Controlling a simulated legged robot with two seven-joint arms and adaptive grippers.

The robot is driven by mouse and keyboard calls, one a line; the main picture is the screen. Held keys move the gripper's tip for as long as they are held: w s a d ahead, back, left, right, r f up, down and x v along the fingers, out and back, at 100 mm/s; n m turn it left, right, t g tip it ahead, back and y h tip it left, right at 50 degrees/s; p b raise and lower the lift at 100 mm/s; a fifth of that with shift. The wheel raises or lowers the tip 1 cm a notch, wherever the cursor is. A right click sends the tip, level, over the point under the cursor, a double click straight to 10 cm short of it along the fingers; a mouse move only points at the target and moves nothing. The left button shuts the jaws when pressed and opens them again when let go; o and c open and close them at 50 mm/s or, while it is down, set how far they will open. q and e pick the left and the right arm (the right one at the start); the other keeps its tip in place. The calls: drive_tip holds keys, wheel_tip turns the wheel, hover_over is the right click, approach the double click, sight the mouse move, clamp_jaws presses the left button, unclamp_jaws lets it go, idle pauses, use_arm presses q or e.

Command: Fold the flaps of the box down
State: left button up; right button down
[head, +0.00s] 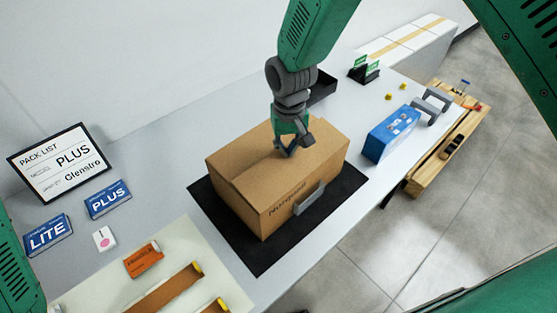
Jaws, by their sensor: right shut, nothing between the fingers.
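The brown cardboard box (245,190) stands on a black mat (262,262) in the middle of the table. Its top looks flat, with the flaps lying down over the opening; no flap stands up. Printed lettering shows on its near face. My right gripper (289,150) reaches down from above over the far middle of the box top. Its fingers are shut and empty, at or just above the cardboard; I cannot tell whether they touch. The gripper hides part of the top. My left gripper is out of view; only a green arm link shows at the left edge.
A grey bracket-like piece (310,197) is at the box's near right face. A blue box (391,135) stands to the right. A pack list sign (61,163), blue LITE (48,235) and PLUS (108,200) packs, and an orange pack (143,261) are at left. A wooden pallet (448,140) lies beyond the table's right edge.

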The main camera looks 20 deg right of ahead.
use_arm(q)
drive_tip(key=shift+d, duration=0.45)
use_arm(e)
drive_tip(key=shift+d+f, duration=0.3)
drive_tip(key=shift+d, duration=0.15)
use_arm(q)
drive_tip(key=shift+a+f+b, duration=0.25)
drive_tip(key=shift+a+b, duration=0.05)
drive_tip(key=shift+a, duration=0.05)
use_arm(e)
drive_tip(key=shift+a+f, duration=0.25)
drive_tip(key=shift+a, duration=0.1)
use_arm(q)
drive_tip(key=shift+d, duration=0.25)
use_arm(e)
drive_tip(key=shift+d+f, duration=0.1)
drive_tip(key=shift+d, duration=0.15)
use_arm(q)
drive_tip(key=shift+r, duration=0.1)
